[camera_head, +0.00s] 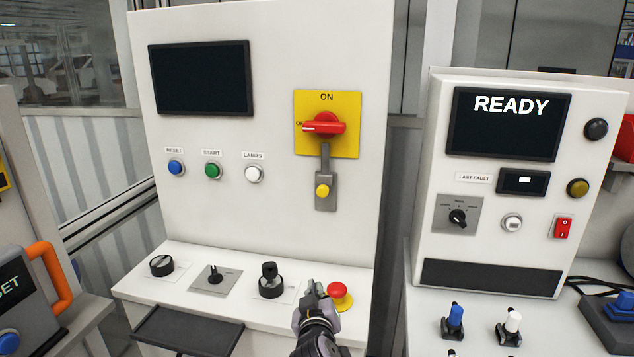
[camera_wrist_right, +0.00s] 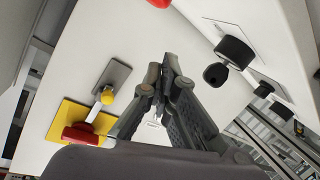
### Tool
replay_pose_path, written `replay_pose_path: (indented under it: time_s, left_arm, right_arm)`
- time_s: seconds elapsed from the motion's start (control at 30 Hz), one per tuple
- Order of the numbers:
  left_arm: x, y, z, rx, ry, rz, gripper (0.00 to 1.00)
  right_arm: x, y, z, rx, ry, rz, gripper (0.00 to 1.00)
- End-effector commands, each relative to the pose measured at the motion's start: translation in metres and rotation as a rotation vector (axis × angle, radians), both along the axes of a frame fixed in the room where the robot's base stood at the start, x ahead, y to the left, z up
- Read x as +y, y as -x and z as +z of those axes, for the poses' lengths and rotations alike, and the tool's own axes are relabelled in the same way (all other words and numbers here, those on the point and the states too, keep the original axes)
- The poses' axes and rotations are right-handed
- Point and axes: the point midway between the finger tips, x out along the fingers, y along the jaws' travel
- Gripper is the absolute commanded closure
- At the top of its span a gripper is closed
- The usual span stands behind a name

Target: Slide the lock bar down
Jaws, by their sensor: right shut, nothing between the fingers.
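The lock bar (camera_head: 325,160) is a grey vertical strip below the red rotary handle (camera_head: 324,124) on the yellow ON plate (camera_head: 342,146). A yellow knob (camera_head: 322,190) sits on the grey slotted bracket (camera_head: 326,204) at its lower end. In the right wrist view the yellow knob (camera_wrist_right: 107,97) and red handle (camera_wrist_right: 80,134) lie to the left. My right gripper (camera_head: 312,287) is shut and empty, below the knob and over the console ledge. Its closed fingertips also show in the right wrist view (camera_wrist_right: 164,75). My left gripper is not in view.
A red mushroom button (camera_head: 338,290) is right beside my right gripper. Black knobs (camera_head: 270,280) stand on the ledge to its left. The white panel face between the buttons and the ledge is clear. A READY cabinet (camera_head: 430,180) stands at the right.

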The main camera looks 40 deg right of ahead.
Motion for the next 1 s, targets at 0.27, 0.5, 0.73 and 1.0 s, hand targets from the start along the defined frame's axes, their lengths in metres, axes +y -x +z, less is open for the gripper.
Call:
replay_pose_path:
  time_s: [0.27,0.5,0.73,1.0]
  left_arm:
    - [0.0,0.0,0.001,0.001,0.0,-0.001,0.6]
    - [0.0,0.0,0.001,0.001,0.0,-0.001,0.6]
    - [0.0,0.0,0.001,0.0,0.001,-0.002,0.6]
    - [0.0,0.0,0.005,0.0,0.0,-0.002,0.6]
  right_arm:
    - [-0.026,-0.056,0.116,-0.272,0.191,-0.059,1.0]
    - [-0.032,-0.08,0.188,-0.413,0.318,-0.072,1.0]
    - [-0.032,-0.081,0.194,-0.422,0.33,-0.072,1.0]
    - [-0.03,-0.08,0.196,-0.421,0.329,-0.072,1.0]
